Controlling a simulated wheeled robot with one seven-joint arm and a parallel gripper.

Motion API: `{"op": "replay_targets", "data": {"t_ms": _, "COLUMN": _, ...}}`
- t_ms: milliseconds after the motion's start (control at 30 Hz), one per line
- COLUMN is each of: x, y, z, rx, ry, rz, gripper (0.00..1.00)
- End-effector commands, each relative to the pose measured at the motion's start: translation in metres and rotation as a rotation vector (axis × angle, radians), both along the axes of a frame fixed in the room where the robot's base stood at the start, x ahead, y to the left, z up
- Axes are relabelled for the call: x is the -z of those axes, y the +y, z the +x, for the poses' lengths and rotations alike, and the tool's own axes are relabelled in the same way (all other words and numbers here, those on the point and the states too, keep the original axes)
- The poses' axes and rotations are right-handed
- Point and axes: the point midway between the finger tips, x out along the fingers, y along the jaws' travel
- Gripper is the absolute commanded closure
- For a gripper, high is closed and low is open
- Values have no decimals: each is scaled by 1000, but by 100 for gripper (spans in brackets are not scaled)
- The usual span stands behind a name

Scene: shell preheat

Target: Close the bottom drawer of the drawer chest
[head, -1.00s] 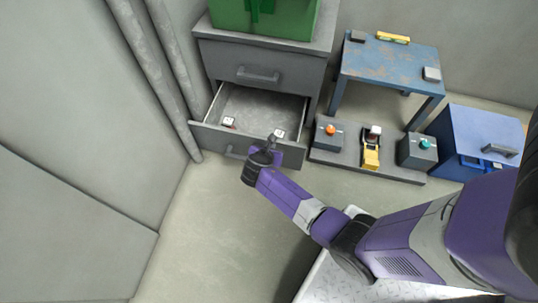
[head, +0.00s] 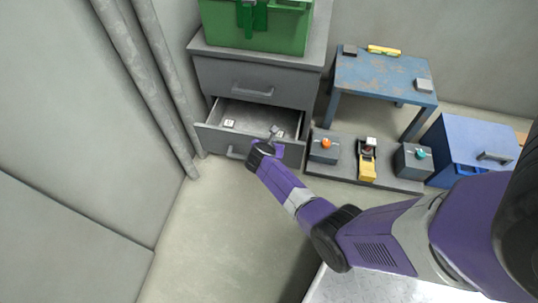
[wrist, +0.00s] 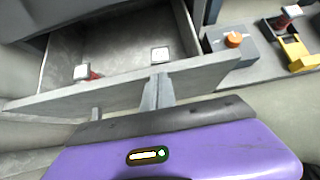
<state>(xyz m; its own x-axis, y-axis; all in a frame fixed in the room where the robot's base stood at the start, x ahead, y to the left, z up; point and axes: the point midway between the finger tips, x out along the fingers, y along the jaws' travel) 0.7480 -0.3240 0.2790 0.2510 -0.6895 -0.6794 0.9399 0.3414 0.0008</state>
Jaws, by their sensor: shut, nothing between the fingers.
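The grey drawer chest (head: 222,76) stands against the back wall. Its bottom drawer (head: 215,138) is partly open, and the top drawer is shut. In the wrist view the bottom drawer's front panel (wrist: 60,98) runs across the picture. Two small white-topped items lie inside, one on the left (wrist: 81,71) and one on the right (wrist: 160,54). My gripper (head: 274,132) is shut and empty at the right part of the drawer front. In the wrist view its fingers (wrist: 157,91) overlap the panel's top edge; exact contact is hard to tell.
A green box (head: 275,28) sits on the chest. Right of the chest is a low plinth with an orange-button box (head: 325,146), a yellow device (head: 367,165) and a teal-button box (head: 414,160). A blue table (head: 385,75) and blue cabinet (head: 465,140) stand nearby. Pipes rise at left.

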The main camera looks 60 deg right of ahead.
Motion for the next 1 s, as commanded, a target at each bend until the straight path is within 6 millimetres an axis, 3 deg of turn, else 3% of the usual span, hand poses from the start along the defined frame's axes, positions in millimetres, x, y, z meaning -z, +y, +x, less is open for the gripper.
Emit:
{"op": "replay_targets", "data": {"t_ms": 200, "x": 3, "y": -59, "z": 20, "rx": 6, "ry": -1, "rz": 0, "gripper": 100}}
{"op": "replay_targets", "data": {"t_ms": 500, "x": 4, "y": -120, "z": 42, "rx": 4, "ry": 1, "rz": 0, "gripper": 100}}
{"op": "replay_targets", "data": {"t_ms": 733, "x": 3, "y": -145, "z": 51, "rx": 1, "ry": 2, "rz": 0, "gripper": 100}}
{"op": "replay_targets", "data": {"t_ms": 1000, "x": 2, "y": -153, "z": 54, "rx": 0, "ry": 2, "rz": 0, "gripper": 100}}
